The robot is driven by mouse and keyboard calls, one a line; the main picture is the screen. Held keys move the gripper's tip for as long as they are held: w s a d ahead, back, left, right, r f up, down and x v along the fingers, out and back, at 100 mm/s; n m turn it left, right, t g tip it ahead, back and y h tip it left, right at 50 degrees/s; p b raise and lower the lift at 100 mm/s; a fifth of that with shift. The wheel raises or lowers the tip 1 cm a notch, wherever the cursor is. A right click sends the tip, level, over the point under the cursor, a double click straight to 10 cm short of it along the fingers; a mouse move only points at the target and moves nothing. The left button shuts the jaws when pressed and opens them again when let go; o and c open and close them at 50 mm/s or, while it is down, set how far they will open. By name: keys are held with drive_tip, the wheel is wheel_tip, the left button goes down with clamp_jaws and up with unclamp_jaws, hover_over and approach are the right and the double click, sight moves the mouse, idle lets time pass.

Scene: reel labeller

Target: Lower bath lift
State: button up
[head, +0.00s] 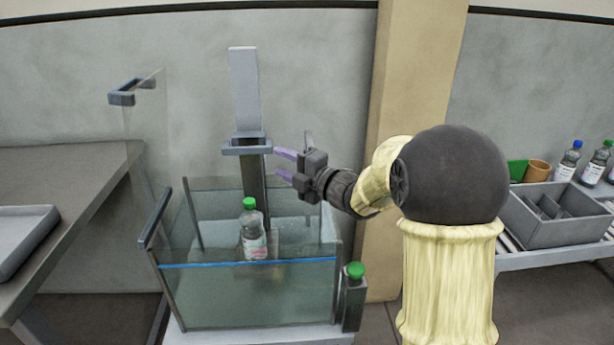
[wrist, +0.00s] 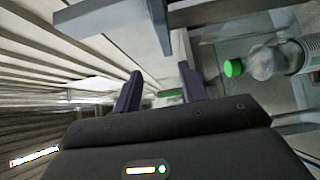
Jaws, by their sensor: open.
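The bath (head: 245,290) is a clear-walled tank of water with a blue line on its front. The lift's grey column (head: 244,85) stands at the back, with a grey bracket handle (head: 247,146) across it above the rim.
A green knob (head: 355,270) tops a grey post at the tank's front right corner. A clear panel with a grey handle (head: 122,98) stands at left. A table with a tray (head: 22,232) is far left. A grey divided box (head: 556,212) and bottles (head: 569,160) sit at right.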

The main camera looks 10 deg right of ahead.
drive_tip(key=b+v, duration=0.1)
drive_tip(key=v, duration=0.5)
drive_tip(key=shift+d, duration=0.15)
idle(0.5)
drive_tip(key=shift+s+f+b, duration=0.1)
drive_tip(key=shift+s+b, duration=0.05)
drive_tip(key=shift+b, duration=0.4)
